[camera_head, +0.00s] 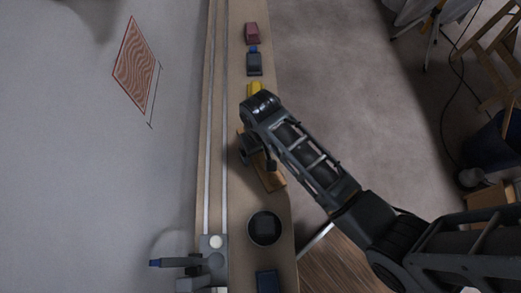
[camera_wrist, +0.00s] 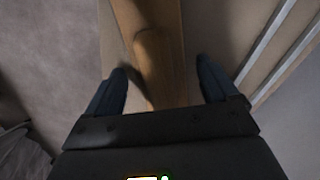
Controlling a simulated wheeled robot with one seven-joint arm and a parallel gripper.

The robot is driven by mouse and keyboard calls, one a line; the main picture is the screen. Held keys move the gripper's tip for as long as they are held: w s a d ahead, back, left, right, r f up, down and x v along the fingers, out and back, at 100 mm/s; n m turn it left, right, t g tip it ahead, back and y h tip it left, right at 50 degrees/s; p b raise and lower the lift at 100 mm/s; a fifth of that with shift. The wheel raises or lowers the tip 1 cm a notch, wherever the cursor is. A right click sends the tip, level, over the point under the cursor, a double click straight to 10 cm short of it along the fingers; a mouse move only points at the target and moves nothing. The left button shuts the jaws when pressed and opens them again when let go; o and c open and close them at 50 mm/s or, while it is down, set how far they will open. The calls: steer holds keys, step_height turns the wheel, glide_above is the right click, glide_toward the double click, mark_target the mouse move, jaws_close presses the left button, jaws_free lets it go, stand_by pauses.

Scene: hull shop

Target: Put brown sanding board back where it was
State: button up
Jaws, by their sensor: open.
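The brown sanding board (camera_head: 272,178) lies lengthwise on the narrow wooden shelf, partly hidden under my arm. In the wrist view the board (camera_wrist: 158,60) runs down between my two dark fingers. My gripper (camera_wrist: 163,88) is open, with one finger on each side of the board and a visible gap to both. In the head view my gripper (camera_head: 262,158) is over the board, and the wrist hides its far end. I cannot tell how high the fingers are above the shelf.
The shelf (camera_head: 238,60) also carries a red block (camera_head: 252,32), a dark blue-grey tool (camera_head: 254,63), a yellow item (camera_head: 255,89), a round black dish (camera_head: 265,228) and a dark blue item (camera_head: 267,281). A grey device (camera_head: 213,262) stands at the near left. Open floor (camera_head: 340,90) lies to the right.

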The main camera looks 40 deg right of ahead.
step_height(320, 180, up, 12)
steer(key=p, duration=0.1)
stand_by(0.4)
steer(key=s+f+t, duration=0.1)
steer(key=s, duration=0.1)
steer(key=s+f+t, duration=0.1)
steer(key=s+f, duration=0.1)
steer(key=s+a+f+t, duration=0.1)
steer(key=s, duration=0.2)
steer(key=shift+f+t, duration=0.3)
steer(key=s+r+n+t, duration=0.2)
steer(key=s+r+t, duration=0.6)
steer(key=s, duration=0.5)
steer(key=s+d+r+t, duration=0.1)
steer(key=s+r+t, duration=0.2)
steer(key=r, duration=1.2)
steer(key=s, duration=0.3)
steer(key=shift+n, duration=0.3)
